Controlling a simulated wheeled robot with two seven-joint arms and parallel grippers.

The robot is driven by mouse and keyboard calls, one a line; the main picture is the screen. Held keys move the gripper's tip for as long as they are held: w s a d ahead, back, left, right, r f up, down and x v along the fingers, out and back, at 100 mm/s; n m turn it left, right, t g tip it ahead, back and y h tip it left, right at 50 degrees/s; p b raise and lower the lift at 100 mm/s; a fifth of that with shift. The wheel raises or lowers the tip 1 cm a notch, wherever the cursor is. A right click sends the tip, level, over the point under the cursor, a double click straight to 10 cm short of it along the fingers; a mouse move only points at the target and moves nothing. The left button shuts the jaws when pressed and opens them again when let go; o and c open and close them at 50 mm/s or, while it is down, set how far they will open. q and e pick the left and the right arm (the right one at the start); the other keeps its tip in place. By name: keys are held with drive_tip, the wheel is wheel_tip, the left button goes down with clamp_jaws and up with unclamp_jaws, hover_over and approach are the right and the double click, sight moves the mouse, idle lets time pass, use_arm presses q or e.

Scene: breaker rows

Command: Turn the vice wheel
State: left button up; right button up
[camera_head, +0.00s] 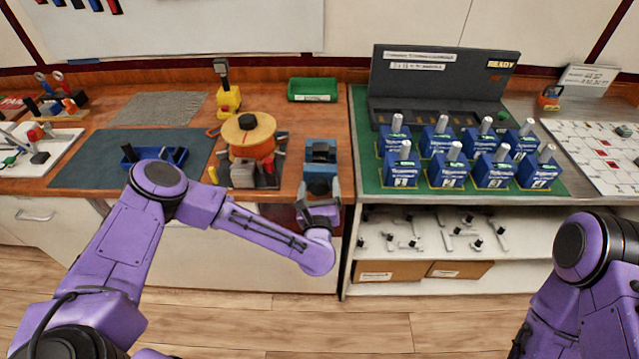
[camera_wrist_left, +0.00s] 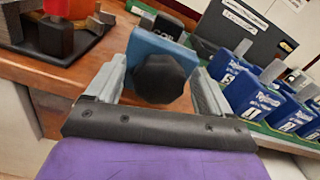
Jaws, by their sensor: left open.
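The blue vice (camera_head: 321,153) stands at the front edge of the wooden bench. Its black lobed wheel (camera_wrist_left: 160,79) faces the camera in the left wrist view, in front of the blue body (camera_wrist_left: 157,46). My left gripper (camera_head: 320,188) is at the front of the vice in the head view. In the left wrist view its two grey fingers are open, one on each side of the wheel. Gaps show between the fingers and the wheel. My right gripper is out of view.
An orange-and-yellow round device (camera_head: 249,136) stands left of the vice. Several blue breakers (camera_head: 403,164) stand on the green mat (camera_head: 362,177) to the right. A green bin (camera_head: 312,89) lies behind. Open shelves (camera_head: 510,238) are below right.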

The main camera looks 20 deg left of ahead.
use_arm(q)
drive_tip(key=shift+w, duration=0.1)
drive_tip(key=c, duration=1)
